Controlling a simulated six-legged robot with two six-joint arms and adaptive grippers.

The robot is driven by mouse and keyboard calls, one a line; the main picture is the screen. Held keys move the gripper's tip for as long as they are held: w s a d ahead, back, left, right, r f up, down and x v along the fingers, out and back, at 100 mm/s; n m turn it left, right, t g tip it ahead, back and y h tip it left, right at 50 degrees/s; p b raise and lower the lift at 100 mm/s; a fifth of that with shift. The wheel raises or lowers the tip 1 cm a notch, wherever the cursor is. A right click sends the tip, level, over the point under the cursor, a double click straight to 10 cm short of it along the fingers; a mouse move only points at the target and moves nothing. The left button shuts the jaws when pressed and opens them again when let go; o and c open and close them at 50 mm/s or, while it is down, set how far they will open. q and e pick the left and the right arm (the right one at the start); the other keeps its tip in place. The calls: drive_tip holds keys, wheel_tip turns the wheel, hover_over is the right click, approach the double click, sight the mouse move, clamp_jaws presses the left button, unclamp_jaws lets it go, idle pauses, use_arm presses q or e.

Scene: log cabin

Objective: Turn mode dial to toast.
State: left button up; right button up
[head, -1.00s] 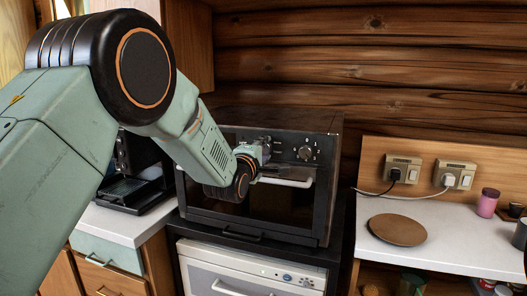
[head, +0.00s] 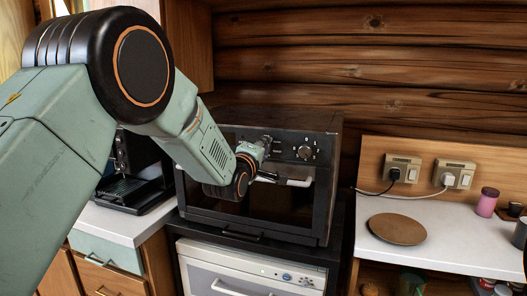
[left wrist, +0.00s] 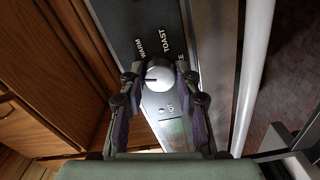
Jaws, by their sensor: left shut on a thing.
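The black toaster oven (head: 300,120) stands with its control strip along the top front. In the left wrist view the mode dial (left wrist: 158,76) is a round silver knob with a dark pointer line towards the left. The printed words WARM and TOAST (left wrist: 174,40) are beside it, with TOAST above the knob and part of another word to its right. My left gripper (left wrist: 157,80) has one finger on each side of the dial and is shut on it. In the head view my left gripper (head: 262,152) hides the dial. My right gripper is not in view.
The oven's door handle (head: 297,183) runs just below the control strip, close to my gripper. Another knob (head: 304,152) is to the right. A white appliance (head: 250,272) is below. A brown plate (head: 398,229) lies on the right counter (head: 450,245), under wall sockets (head: 403,170).

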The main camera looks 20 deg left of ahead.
use_arm(q)
drive_tip(key=shift+a+r+m+b, duration=0.15)
drive_tip(key=shift+m+b, duration=0.45)
drive_tip(key=shift+m, duration=4.55)
drive_tip(key=shift+d+r+m+b, duration=0.1)
drive_tip(key=shift+m+b, duration=0.5)
drive_tip(key=shift+m, duration=4.55)
drive_tip(key=o, duration=0.8)
drive_tip(key=shift+o, duration=0.4)
drive_tip(key=shift+f, duration=0.1)
